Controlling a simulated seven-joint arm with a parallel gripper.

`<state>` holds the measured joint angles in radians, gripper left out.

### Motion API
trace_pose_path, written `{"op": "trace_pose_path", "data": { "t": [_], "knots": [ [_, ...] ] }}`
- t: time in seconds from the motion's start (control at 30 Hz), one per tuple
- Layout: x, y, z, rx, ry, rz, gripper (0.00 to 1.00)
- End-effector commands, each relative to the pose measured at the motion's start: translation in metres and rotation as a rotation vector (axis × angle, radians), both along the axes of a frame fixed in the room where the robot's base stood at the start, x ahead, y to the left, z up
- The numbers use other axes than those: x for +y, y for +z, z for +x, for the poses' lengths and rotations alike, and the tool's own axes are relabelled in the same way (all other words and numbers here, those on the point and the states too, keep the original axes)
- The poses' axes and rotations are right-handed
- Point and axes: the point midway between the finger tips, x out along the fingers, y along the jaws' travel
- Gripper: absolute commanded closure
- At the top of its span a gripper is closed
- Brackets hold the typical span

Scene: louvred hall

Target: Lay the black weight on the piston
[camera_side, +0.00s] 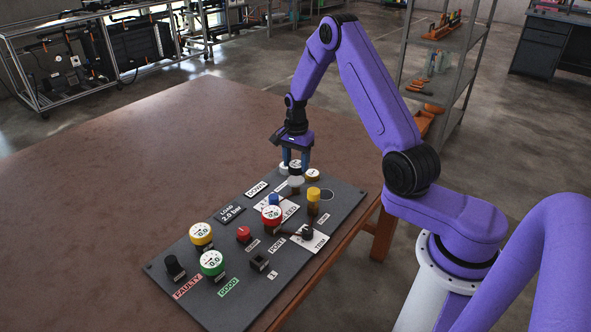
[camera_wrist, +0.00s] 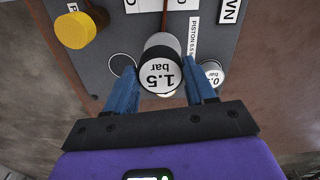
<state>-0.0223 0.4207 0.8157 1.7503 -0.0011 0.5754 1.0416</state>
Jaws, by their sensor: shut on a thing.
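My gripper (camera_wrist: 162,82) is shut on the black weight (camera_wrist: 160,48), which has a dark side and a white top reading "1.5 bar". In the side view my gripper (camera_side: 295,163) holds the weight upright over the far end of the dark panel. A pale round piece (camera_side: 295,183), apparently the piston, shows directly below the weight. I cannot tell whether they touch.
A yellow-topped cylinder (camera_side: 313,194) stands nearby. Gauges with yellow (camera_side: 201,234), green (camera_side: 212,263) and red (camera_side: 271,215) rims stand nearer the front. The brown table (camera_side: 120,180) is clear at left.

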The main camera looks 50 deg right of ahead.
Motion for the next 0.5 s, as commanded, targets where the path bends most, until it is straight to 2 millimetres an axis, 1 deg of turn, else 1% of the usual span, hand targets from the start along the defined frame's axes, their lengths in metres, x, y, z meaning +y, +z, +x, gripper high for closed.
{"op": "trace_pose_path", "data": {
  "t": [0.07, 0.2, 0.27, 0.5],
  "knots": [
    [-0.001, -0.007, 0.005, -0.001, 0.0, 0.0, 0.96],
    [-0.001, -0.026, 0.003, 0.001, 0.0, 0.0, 0.96],
    [-0.001, -0.031, 0.003, 0.0, 0.0, 0.0, 0.96],
    [-0.001, -0.034, 0.004, -0.002, 0.0, -0.001, 0.96]
  ]
}}
